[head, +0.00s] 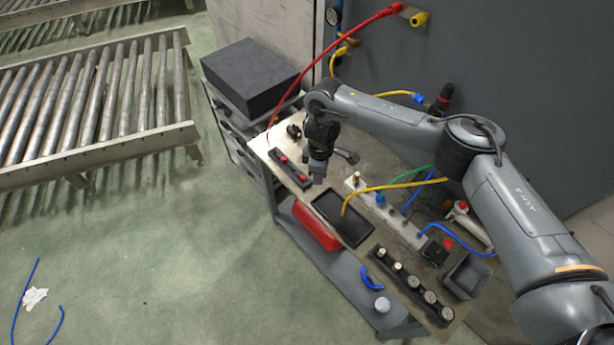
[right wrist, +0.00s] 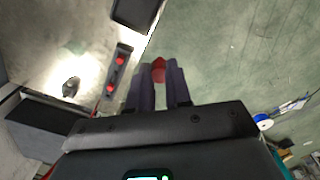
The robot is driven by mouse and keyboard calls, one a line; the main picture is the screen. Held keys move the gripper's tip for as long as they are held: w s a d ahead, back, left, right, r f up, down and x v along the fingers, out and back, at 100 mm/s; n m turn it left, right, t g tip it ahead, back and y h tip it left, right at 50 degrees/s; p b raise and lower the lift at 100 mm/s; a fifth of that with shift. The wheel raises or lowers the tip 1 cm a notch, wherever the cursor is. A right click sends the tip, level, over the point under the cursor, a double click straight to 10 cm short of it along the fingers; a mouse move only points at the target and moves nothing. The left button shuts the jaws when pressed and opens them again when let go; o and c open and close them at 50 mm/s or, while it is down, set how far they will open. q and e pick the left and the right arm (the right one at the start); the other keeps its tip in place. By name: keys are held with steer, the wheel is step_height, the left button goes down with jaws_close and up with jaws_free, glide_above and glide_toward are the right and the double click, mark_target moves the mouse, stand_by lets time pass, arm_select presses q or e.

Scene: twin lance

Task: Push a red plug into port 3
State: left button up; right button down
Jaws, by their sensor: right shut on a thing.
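My right gripper (head: 318,178) is above the left end of the cart top, pointing down. In the right wrist view its fingers (right wrist: 158,88) are shut on a red plug (right wrist: 159,70), whose red end shows between the fingertips. A black rack (head: 290,168) with red plugs lies just left of the gripper; the rack (right wrist: 118,78) also shows in the right wrist view with two red plugs standing in it. A pale port strip (head: 397,218) with coloured cables runs along the cart top, right of the gripper. I cannot read which port is 3. My left gripper is not in view.
A black tray (head: 342,217) lies between rack and port strip. A black gauge block (head: 411,285) and an open grey bin (head: 467,275) stand at the right end. A yellow cable (head: 390,187) arches over the strip. A dark box (head: 250,76) is behind left.

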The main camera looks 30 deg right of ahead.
steer(key=s+d+f+n+p, duration=0.1)
steer(key=s+d+f, duration=0.2)
steer(key=d, duration=0.5)
steer(key=s+d+f+n, duration=0.2)
steer(key=s+d+f, duration=0.2)
steer(key=s+d, duration=0.2)
steer(key=s+d+f+n+p, duration=0.1)
steer(key=s+d+f, duration=0.3)
steer(key=d, duration=0.6)
steer(key=shift+s+f+p, duration=0.15)
steer(key=shift+s+p, duration=0.15)
steer(key=shift+s, duration=0.3)
steer(key=shift+f+b, duration=2.05)
steer(key=shift+f, duration=0.75)
